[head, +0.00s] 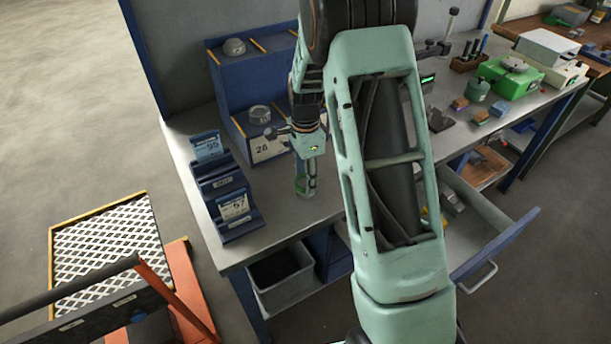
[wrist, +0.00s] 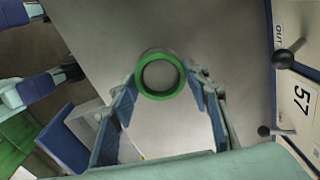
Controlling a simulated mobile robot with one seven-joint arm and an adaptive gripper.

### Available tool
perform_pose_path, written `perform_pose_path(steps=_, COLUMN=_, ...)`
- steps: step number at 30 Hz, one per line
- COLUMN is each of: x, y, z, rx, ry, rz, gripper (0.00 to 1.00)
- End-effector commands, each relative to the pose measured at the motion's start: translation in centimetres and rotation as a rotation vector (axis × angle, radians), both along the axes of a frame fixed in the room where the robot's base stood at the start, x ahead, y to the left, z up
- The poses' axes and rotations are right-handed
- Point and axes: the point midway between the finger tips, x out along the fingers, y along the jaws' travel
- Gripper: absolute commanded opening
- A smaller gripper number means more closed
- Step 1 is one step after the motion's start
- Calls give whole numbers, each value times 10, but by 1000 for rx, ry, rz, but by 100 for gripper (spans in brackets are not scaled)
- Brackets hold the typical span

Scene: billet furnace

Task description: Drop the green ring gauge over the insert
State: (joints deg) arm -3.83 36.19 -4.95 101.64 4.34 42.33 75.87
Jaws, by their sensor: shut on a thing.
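The green ring gauge (wrist: 160,94) is between the fingertips of my gripper (wrist: 162,83) in the wrist view, its round hole facing the camera. A grey curved edge shows just behind the ring's upper side; I cannot tell what it belongs to. Through the hole I see only a plain grey-brown surface. In the head view my gripper (head: 305,182) points down over the front part of the bench, right of the blue label holders. A little green shows at its tip. I cannot make out the insert for certain in either view.
The blue holders (head: 228,200) stand left of my gripper on the grey bench (head: 275,222). A blue stepped rack (head: 262,75) with metal pieces stands behind. An open drawer (head: 475,225) juts out at right. A green instrument (head: 510,80) stands farther right.

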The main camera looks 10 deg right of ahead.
Motion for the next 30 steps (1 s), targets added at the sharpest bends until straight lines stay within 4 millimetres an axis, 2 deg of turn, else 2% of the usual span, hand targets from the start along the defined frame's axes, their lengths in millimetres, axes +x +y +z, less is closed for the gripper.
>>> perform_pose_path(steps=5, x=0, y=0, z=-4, rx=0, ry=0, rz=0, gripper=16)
perform_pose_path(steps=6, x=0, y=0, z=-4, rx=0, ry=0, rz=0, gripper=46)
perform_pose_path(steps=8, x=0, y=0, z=-3, rx=0, ry=0, rz=0, gripper=51)
perform_pose_path(steps=17, x=0, y=0, z=-1, rx=0, ry=0, rz=0, gripper=51)
perform_pose_path(steps=30, x=0, y=0, z=35, rx=0, ry=-1, rz=1, gripper=51)
